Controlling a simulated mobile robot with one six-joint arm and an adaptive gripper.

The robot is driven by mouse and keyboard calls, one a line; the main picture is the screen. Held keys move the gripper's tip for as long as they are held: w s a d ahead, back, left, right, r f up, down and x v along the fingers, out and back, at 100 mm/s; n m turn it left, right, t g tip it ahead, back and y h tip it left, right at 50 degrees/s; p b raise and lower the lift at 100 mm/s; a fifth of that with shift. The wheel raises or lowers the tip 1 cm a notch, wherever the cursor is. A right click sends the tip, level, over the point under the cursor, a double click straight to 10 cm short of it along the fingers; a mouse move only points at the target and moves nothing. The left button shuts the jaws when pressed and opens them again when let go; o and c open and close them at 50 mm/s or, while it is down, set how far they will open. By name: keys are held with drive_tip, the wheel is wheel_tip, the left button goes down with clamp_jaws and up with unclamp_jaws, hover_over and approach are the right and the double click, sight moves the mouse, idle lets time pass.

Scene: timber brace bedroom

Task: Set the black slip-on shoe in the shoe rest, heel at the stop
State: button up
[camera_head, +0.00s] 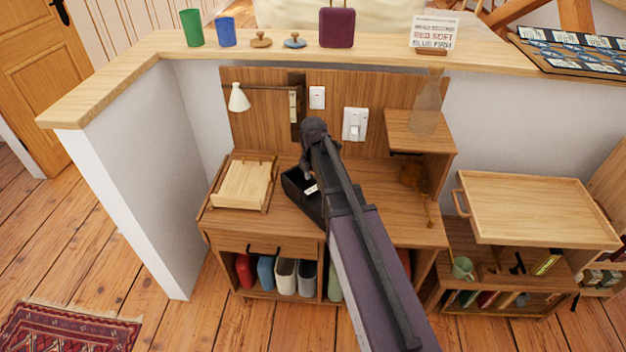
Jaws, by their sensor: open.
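My gripper (309,172) is over the middle of the wooden desk, pointing down, and is open. Its fingers are small and partly hidden by my own arm. A black, open-topped object (299,190) lies on the desk just below and left of the gripper, with a small white patch beside it. Part of it is behind my arm, so I cannot tell whether it is the black slip-on shoe or a tray, nor whether the fingers touch it. A light wooden slatted piece with raised edges (243,184), which looks like the shoe rest, sits empty on the desk's left.
A lamp (238,97) hangs above the desk's back left. A glass bottle (426,105) stands on a raised shelf (405,122) at right. The ledge behind holds a green cup (192,27), a blue cup (226,32) and a maroon case (337,27). Several coloured items fill the lower compartment.

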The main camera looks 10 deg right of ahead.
sight(315, 198)
wheel_tip(315, 198, up, 8)
drive_tip(key=p, duration=0.7)
drive_tip(key=shift+f, duration=0.1)
idle(0.7)
drive_tip(key=s+m, duration=1.7)
drive_tip(key=m, duration=0.6)
drive_tip(key=shift+s, duration=0.35)
drive_tip(key=shift+d, duration=0.1)
